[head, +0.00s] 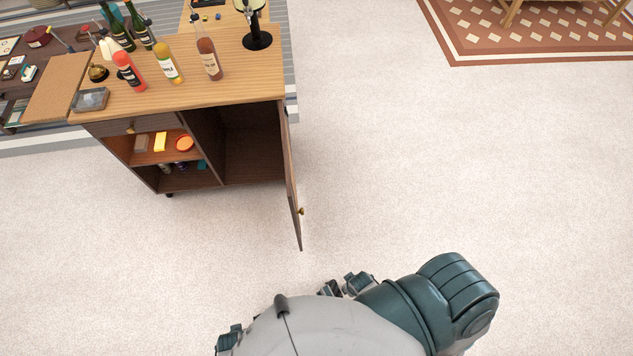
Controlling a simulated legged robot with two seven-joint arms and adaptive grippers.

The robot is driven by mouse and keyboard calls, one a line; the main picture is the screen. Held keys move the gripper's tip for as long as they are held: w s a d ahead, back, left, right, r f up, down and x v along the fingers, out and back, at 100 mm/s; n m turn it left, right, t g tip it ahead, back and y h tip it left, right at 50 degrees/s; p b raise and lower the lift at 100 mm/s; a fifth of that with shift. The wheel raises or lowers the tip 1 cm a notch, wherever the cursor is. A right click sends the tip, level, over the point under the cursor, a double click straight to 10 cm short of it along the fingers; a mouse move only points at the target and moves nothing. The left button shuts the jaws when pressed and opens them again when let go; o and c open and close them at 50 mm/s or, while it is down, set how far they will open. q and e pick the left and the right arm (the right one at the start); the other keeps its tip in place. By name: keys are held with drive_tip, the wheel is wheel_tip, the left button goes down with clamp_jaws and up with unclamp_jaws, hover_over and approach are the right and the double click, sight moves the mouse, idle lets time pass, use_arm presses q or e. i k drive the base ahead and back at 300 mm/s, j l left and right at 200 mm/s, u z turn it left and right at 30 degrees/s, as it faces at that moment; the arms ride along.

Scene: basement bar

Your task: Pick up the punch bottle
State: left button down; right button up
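The labels are too small to read, so I cannot tell which is the punch bottle. All three stand apart from my body, across open floor. Neither of my grippers can be made out; only grey and teal parts of my own body show at the bottom.
The cabinet (235,88) has its right door (291,180) swung open towards me. Green bottles (139,27), a black-based dispenser (257,39) and a glass tray (91,99) share its top. Pale carpet (430,160) is clear between us. A patterned rug (475,45) lies far right.

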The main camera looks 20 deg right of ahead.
sight(121, 58)
drive_tip(key=k+l+z, duration=0.1)
drive_tip(key=k+l, duration=0.7)
drive_tip(key=k, duration=0.3)
drive_tip(key=i+j+u, duration=0.2)
drive_tip(key=u, duration=0.25)
drive_tip(key=i+u, duration=0.85)
drive_tip(key=i+l+u, duration=0.15)
drive_tip(key=u, duration=0.25)
drive_tip(key=i+u, duration=0.25)
drive_tip(key=i, duration=0.95)
drive_tip(key=i+l+z, duration=0.15)
drive_tip(key=i+z, duration=0.2)
drive_tip(key=i, duration=0.4)
drive_tip(key=i+z, duration=0.3)
drive_tip(key=i, duration=0.45)
drive_tip(key=i+j+z, duration=0.35)
drive_tip(key=i, duration=0.4)
drive_tip(key=z, duration=0.45)
drive_tip(key=i+z, duration=0.1)
drive_tip(key=z, duration=0.75)
drive_tip(key=i+j+z, duration=0.1)
drive_tip(key=z, duration=0.8)
drive_tip(key=i+j, duration=0.05)
